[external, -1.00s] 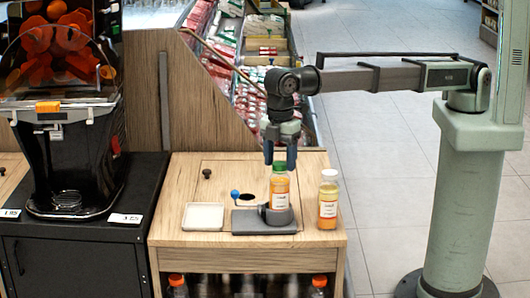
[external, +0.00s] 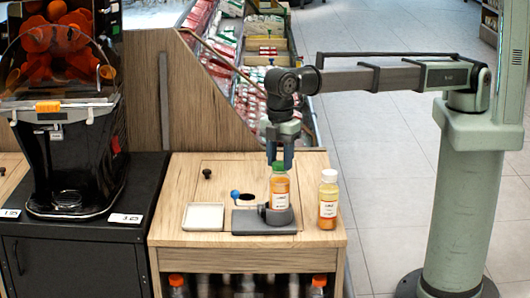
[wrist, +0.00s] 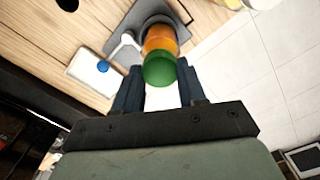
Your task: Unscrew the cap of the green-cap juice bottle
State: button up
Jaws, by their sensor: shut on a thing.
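The green-cap juice bottle (external: 281,195) stands upright in a dark grey holder (external: 250,224) on the wooden cabinet top. It holds orange juice and has a white label. My gripper (external: 280,165) points straight down over the bottle, with its two fingers on either side of the green cap, shut on it. In the wrist view the green cap (wrist: 159,71) sits between the fingers, with the orange bottle (wrist: 159,38) beyond it. The cap is on the bottle's neck. The fingers partly hide the cap in the external view.
A white-cap juice bottle (external: 328,203) stands close on the right. A shallow white tray (external: 203,217) lies left of the holder. A juicer (external: 66,115) stands at far left.

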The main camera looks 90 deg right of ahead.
jog(key=n, duration=0.5)
dwell(0.5)
jog(key=shift+n, duration=2.6)
jog(key=n, duration=0.4)
jog(key=shift+n, duration=0.6)
